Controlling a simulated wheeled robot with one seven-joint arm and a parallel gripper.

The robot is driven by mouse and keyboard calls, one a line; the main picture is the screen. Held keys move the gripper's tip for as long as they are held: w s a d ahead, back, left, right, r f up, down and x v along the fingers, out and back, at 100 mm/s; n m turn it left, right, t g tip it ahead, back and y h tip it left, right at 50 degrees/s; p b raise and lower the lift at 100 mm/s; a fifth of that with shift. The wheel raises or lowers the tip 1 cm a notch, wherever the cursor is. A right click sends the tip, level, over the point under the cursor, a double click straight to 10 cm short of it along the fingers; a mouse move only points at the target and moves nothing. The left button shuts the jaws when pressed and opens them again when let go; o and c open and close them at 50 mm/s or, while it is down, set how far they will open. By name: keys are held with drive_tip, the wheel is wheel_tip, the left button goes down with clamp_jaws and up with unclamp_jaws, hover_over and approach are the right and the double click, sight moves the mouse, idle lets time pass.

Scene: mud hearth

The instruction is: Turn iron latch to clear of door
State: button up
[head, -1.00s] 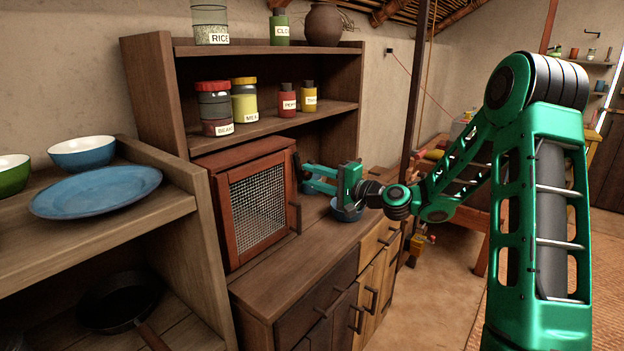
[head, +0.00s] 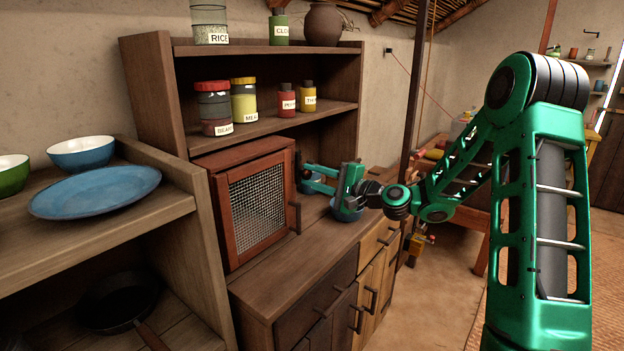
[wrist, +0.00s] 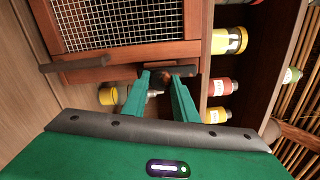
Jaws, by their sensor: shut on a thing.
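The iron latch (wrist: 165,72) is a short dark bar at the edge of the small red-brown cabinet, beside its mesh door (head: 257,207). In the wrist view it lies along the cabinet edge, right between my fingertips, which partly hide it. In the head view it is too small and dark to make out clearly. The door looks closed; its dark handle (wrist: 75,63) is apart from my gripper. My gripper (head: 308,178) reaches in from the right at the cabinet's right edge. Its two green fingers (wrist: 162,78) are shut on the latch.
A blue bowl (head: 346,210) stands on the counter below my gripper. Labelled jars (head: 244,100) stand on the shelf above. A blue plate (head: 95,192) lies on the left shelf. The counter front (head: 285,283) before the door is clear.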

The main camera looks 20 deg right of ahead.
drive_tip(key=o, duration=1)
drive_tip(key=shift+d+f, duration=0.2)
drive_tip(key=shift+d, duration=0.1)
drive_tip(key=shift+o, duration=0.3)
drive_tip(key=shift+a+r, duration=0.1)
drive_tip(key=shift+a, duration=0.05)
drive_tip(key=v, duration=1)
drive_tip(key=shift+s+d, duration=0.2)
drive_tip(key=shift+s, duration=0.05)
